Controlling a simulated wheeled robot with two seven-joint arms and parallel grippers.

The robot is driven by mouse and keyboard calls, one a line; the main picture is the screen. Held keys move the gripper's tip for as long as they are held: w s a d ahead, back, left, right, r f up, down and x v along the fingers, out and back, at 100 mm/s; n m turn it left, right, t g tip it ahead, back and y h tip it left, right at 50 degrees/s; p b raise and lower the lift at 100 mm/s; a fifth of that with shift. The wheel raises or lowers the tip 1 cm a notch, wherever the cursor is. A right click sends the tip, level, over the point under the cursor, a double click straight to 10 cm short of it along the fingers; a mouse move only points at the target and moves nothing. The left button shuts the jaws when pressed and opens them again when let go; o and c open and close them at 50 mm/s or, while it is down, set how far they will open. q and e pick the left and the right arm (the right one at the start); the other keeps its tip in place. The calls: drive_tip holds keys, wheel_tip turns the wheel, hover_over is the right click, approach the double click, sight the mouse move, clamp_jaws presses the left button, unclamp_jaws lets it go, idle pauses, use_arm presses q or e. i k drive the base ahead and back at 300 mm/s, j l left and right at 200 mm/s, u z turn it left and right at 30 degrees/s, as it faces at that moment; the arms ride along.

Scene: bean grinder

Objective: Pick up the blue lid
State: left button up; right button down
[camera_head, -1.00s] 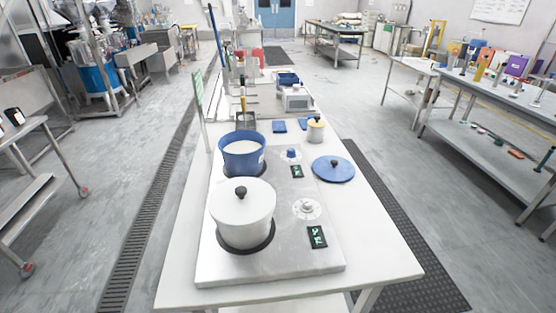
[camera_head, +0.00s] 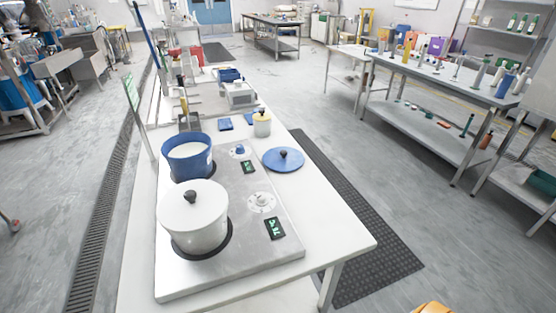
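The blue lid (camera_head: 283,159) with a dark round knob lies flat on the white table, to the right of the steel hot plate. The blue pot (camera_head: 187,157) stands open on the rear burner and holds something white. The white pot (camera_head: 194,222) stands on the front burner under a white lid with a dark knob. Neither of my grippers shows in the head view. An orange piece at the bottom right edge is too cut off to tell what it is.
The hot plate (camera_head: 285,252) has dials and green displays. A white appliance (camera_head: 240,95) stands farther back. Bare table (camera_head: 335,235) lies in front of the lid. A dark floor mat (camera_head: 375,260) runs along the right.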

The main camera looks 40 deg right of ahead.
sight(280, 159)
drive_tip(key=l+z, duration=0.1)
drive_tip(key=l, duration=0.35)
drive_tip(key=i+l, duration=0.1)
drive_tip(key=l, duration=0.35)
drive_tip(key=i+l+z, duration=0.15)
drive_tip(key=l, duration=0.25)
drive_tip(key=l+z, duration=0.1)
drive_tip(key=l, duration=0.35)
drive_tip(key=i+l+z, duration=0.1)
drive_tip(key=l, duration=0.35)
drive_tip(key=i+l, duration=0.15)
drive_tip(key=l, duration=0.25)
drive_tip(key=i+l+z, duration=0.15)
drive_tip(key=l, duration=0.25)
drive_tip(key=i+l+z, duration=0.1)
drive_tip(key=l, duration=0.3)
